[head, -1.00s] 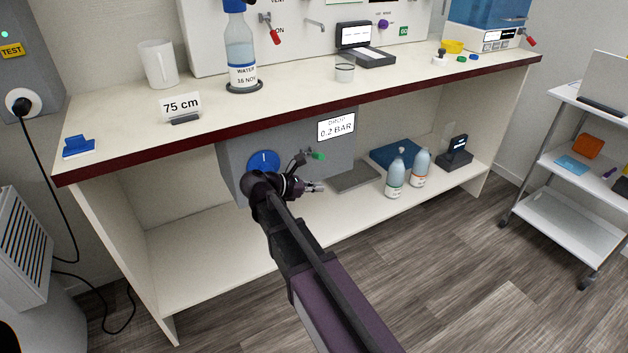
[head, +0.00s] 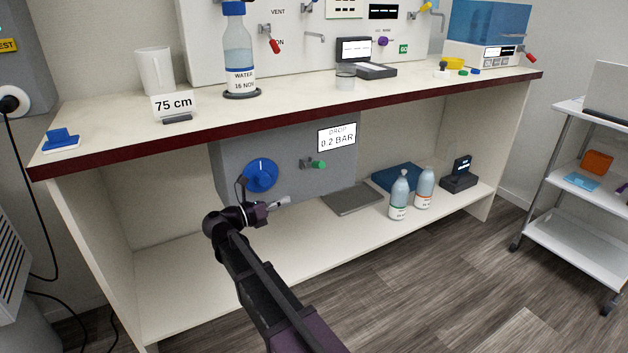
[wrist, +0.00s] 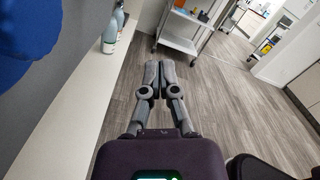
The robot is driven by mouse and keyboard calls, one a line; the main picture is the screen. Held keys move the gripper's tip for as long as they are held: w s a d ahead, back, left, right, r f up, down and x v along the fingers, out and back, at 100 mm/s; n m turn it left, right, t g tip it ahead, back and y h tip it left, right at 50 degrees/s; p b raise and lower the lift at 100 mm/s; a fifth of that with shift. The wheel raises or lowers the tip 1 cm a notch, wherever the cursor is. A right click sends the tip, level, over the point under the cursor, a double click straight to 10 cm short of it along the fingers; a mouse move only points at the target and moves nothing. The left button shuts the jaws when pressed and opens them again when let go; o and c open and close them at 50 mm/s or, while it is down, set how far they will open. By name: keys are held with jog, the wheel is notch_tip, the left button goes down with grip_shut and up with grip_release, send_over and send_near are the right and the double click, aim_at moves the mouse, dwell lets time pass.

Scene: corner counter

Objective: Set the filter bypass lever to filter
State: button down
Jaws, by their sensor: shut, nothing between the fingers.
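A grey box (head: 228,150) under the counter carries a round blue knob (head: 261,175) and a small valve with a green handle (head: 317,164) pointing right. No readable label tells me which is the filter bypass lever. A sign on the box reads "DROP 0.2 BAR" (head: 337,137). My gripper (head: 288,201) is below and right of the blue knob and lower than the green handle, apparently touching neither. In the wrist view my gripper's fingers (wrist: 160,66) are together and empty. The blue knob (wrist: 22,35) fills the upper left corner there.
The counter's dark red front edge (head: 290,126) overhangs the box. Two bottles (head: 399,196) (head: 424,188), a grey slab (head: 352,199) and a blue slab (head: 400,178) are on the shelf to the right. A white trolley (head: 575,215) is at the far right. The floor in front is clear.

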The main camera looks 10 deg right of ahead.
aim_at(315, 164)
jog(key=shift+d, duration=0.15)
jog(key=w+d+r+p, duration=0.4)
jog(key=w+d, duration=0.1)
jog(key=d, duration=0.4)
jog(key=shift+w, duration=0.25)
dwell(0.5)
jog(key=shift+d, duration=0.1)
dwell(0.3)
